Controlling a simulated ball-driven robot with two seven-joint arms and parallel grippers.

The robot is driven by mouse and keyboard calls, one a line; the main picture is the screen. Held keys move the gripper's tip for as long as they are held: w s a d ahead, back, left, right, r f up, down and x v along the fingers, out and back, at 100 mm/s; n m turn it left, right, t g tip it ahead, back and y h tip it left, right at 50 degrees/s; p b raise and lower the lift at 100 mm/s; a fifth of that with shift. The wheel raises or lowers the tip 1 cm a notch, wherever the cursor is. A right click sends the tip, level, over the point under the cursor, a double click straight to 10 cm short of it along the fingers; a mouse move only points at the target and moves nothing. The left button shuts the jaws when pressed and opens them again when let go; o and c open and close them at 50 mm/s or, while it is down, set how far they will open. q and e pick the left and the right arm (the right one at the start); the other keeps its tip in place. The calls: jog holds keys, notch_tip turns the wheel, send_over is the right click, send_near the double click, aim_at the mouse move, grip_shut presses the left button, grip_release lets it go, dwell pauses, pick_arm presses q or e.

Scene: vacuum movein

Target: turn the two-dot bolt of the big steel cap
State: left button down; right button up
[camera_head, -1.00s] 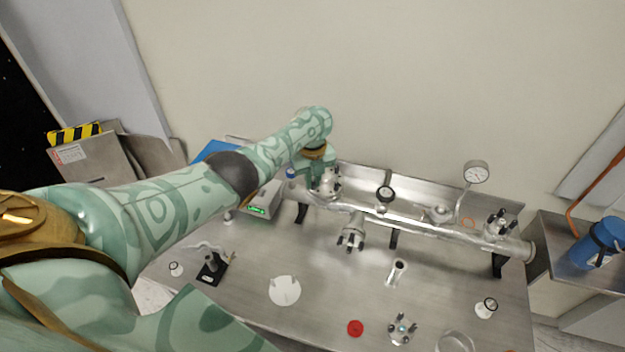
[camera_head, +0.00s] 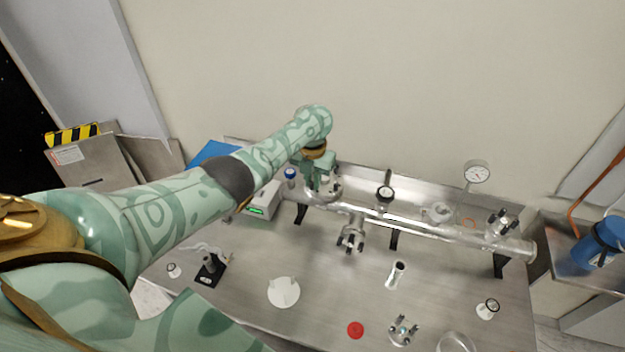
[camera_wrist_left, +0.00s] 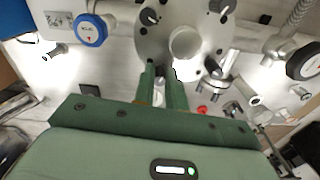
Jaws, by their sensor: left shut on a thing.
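The big steel cap (camera_wrist_left: 188,35) is a round plate with dark bolts near its rim in the left wrist view. In the head view the cap (camera_head: 335,188) sits at the left end of the steel pipe, partly behind my gripper. My left gripper (camera_wrist_left: 162,73) points at the cap's near edge, its two green fingers close together on a bolt. The fingers hide most of this bolt, and I cannot read its dots. Other bolts (camera_wrist_left: 149,17) and (camera_wrist_left: 219,7) stand free on the cap. My left gripper also shows in the head view (camera_head: 315,188). My right gripper is not in view.
A blue-knobbed valve (camera_wrist_left: 90,30) stands left of the cap. A white disc (camera_head: 284,291), a red cap (camera_head: 355,330) and a flange (camera_head: 403,331) lie on the bench (camera_head: 330,290).

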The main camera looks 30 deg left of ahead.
pick_arm(q)
jog(key=shift+m, duration=0.5)
jog(key=c, duration=1.4)
grip_release()
jog(key=shift+c, duration=0.2)
notch_tip(320, 180, up, 16)
jog(key=p, duration=0.6)
jog(key=shift+r, duration=0.15)
